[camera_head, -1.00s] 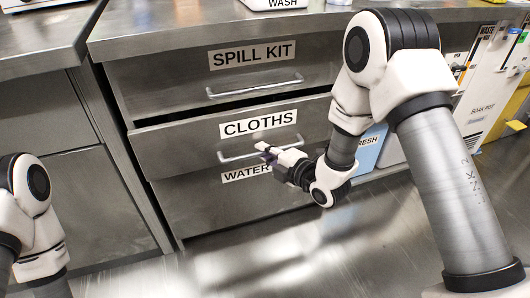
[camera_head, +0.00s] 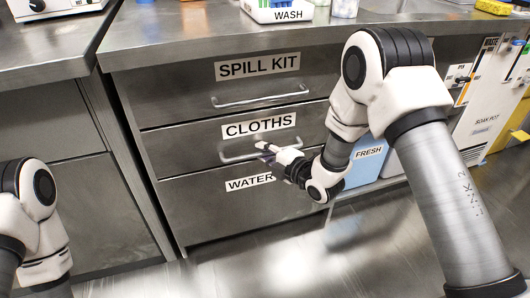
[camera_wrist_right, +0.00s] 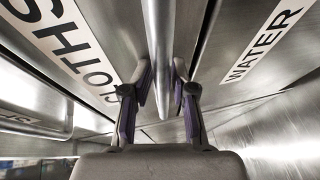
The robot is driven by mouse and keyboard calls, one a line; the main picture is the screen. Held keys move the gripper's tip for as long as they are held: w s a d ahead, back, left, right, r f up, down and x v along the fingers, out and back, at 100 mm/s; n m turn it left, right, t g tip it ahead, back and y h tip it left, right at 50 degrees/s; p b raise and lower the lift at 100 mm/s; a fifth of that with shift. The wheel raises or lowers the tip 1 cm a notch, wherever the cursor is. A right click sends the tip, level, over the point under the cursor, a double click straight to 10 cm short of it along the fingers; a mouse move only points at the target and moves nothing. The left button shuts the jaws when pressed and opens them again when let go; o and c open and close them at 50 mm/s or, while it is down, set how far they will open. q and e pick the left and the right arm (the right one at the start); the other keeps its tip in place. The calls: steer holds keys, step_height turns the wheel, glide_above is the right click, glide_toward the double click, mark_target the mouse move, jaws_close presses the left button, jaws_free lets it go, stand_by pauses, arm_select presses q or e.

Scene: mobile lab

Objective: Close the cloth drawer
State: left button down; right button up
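The cloths drawer (camera_head: 180,150) is the middle steel drawer, labelled CLOTHS. In the head view its front looks flush, or nearly flush, with the drawers above and below. Its bar handle (camera_head: 236,155) runs under the label. My right gripper (camera_head: 265,150) is at the right part of this handle. The CLOTHS label (camera_wrist_right: 72,45) is on the left there. My left arm shows at the left edge; its gripper is out of view.
The spill kit drawer (camera_head: 165,97) with its handle (camera_head: 262,97) is above, and the water drawer (camera_head: 215,215) is below. The counter (camera_head: 200,40) overhangs them. A blue bin (camera_head: 368,158) labelled FRESH stands to the right. The floor in front is clear.

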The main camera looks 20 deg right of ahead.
steer(key=v, duration=1.2)
